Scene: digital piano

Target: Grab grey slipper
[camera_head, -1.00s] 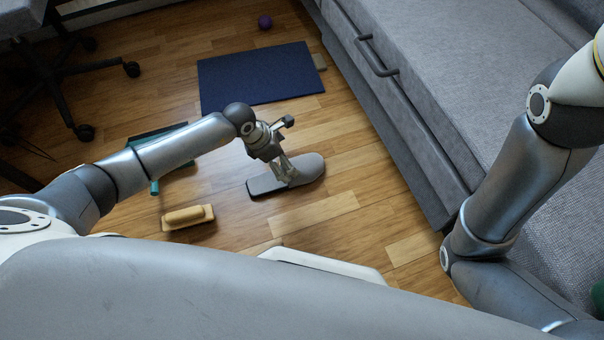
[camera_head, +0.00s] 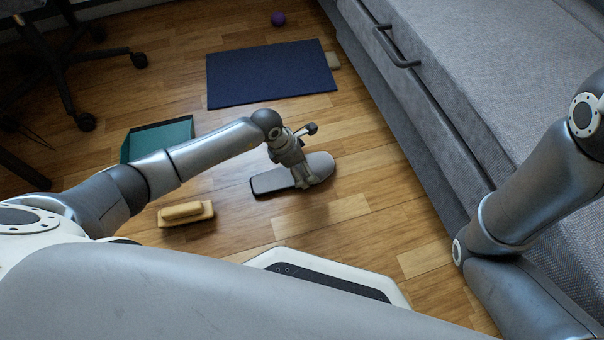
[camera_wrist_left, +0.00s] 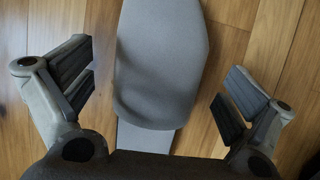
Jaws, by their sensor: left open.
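The grey slipper (camera_head: 272,181) lies on the wooden floor, its rounded grey upper at the right end and its flat sole reaching left. My left gripper (camera_head: 303,181) is over the slipper's upper. In the left wrist view the slipper (camera_wrist_left: 160,65) lies between the two spread fingers of the left gripper (camera_wrist_left: 155,85), with a gap on each side. The fingers are open and hold nothing. My right arm is at the right of the head view, but its gripper is out of view.
A dark blue mat (camera_head: 270,74) lies beyond the slipper, with a purple ball (camera_head: 278,19) behind it. A teal dustpan-like tray (camera_head: 158,139) and a wooden brush (camera_head: 185,213) lie to the left. A grey sofa with a drawer (camera_head: 420,110) stands at right.

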